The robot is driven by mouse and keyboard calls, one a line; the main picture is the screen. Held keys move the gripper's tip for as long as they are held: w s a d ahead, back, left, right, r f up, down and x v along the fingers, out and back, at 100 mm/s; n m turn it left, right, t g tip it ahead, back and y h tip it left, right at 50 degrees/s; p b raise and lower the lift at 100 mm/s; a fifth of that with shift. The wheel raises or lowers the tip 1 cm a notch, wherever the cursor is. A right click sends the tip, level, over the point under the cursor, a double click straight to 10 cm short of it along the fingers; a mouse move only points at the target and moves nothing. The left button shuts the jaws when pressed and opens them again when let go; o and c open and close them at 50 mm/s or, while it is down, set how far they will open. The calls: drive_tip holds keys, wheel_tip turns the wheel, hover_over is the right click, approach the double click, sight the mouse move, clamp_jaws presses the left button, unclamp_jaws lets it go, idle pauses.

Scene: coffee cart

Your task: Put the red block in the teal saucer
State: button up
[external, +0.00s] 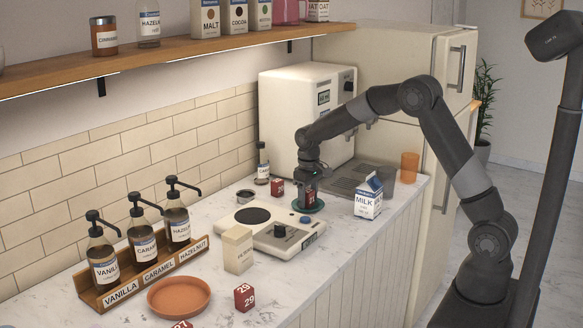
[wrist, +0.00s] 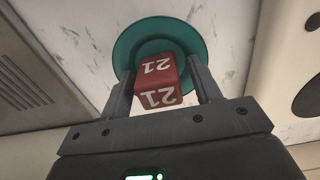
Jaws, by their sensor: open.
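A red block marked 21 (wrist: 157,84) shows between my gripper's two fingers in the wrist view, over the teal saucer (wrist: 152,27). It appears to rest in the saucer. In the external view my gripper (external: 308,192) is lowered over the teal saucer (external: 319,208) on the counter, with the red block partly hidden between the fingers. The fingers are open, one on each side of the block; a small gap to it is hard to judge. The saucer's near side is hidden by my gripper in the wrist view.
Another red block (external: 277,186) stands left of the saucer. A milk carton (external: 368,198) stands to its right, a white scale (external: 268,229) in front left. The coffee machine (external: 300,115) is behind. More red blocks, one marked 29 (external: 244,298), lie near the terracotta dish (external: 179,297).

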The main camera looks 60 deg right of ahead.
sight(308, 191)
drive_tip(key=shift+r, duration=0.1)
wheel_tip(308, 191, up, 12)
drive_tip(key=s+a+r+t, duration=0.1)
drive_tip(key=s+r, duration=0.6)
drive_tip(key=s, duration=0.2)
drive_tip(key=s+a+f+t, duration=0.1)
drive_tip(key=s+t, duration=0.3)
drive_tip(key=s, duration=2.4)
drive_tip(key=shift+a+f+t, duration=0.25)
drive_tip(key=shift+a+t, duration=0.05)
drive_tip(key=shift+a, duration=0.2)
